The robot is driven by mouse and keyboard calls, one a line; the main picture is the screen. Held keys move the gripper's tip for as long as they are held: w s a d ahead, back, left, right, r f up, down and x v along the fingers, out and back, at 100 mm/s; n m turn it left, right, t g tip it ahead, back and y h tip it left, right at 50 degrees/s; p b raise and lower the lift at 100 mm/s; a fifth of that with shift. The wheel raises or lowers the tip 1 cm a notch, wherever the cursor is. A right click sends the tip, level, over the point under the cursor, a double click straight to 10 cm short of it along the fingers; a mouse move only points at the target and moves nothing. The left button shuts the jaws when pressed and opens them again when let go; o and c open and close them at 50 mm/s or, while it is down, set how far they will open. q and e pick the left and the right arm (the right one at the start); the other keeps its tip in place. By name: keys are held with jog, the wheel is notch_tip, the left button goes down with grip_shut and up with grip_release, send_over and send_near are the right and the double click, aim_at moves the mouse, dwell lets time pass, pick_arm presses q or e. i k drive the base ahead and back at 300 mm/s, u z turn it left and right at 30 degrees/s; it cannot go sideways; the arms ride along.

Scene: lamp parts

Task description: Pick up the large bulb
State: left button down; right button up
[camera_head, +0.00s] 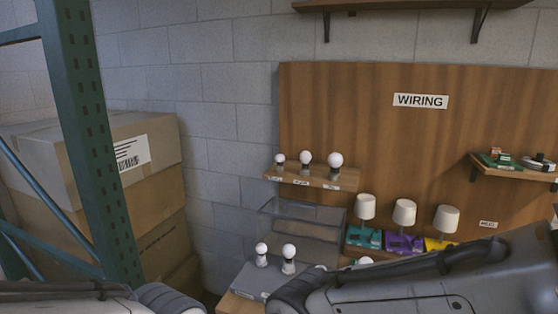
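Three white round bulbs in sockets stand in a row on a small wooden shelf (313,180). The large bulb (335,160) is at the right end and looks biggest; a middle bulb (305,158) and a smaller bulb (280,159) stand to its left. Two more bulbs stand lower, on a grey surface (255,281): a left one (261,248) and a right one (289,251). Parts of my two arms show along the bottom edge. Neither gripper is in view, and nothing touches the bulbs on the shelf.
Three white-shaded lamps on teal (363,238), purple (403,243) and yellow (438,244) bases stand at right. A clear bin (300,215) is below the bulb shelf. A green rack post (88,140) and cardboard boxes (150,205) stand at left. A wooden wiring board (340,110) is behind.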

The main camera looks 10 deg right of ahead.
aim_at(335, 159)
jog(key=u, duration=0.2)
jog(key=i, duration=1.4)
jog(key=z, duration=0.8)
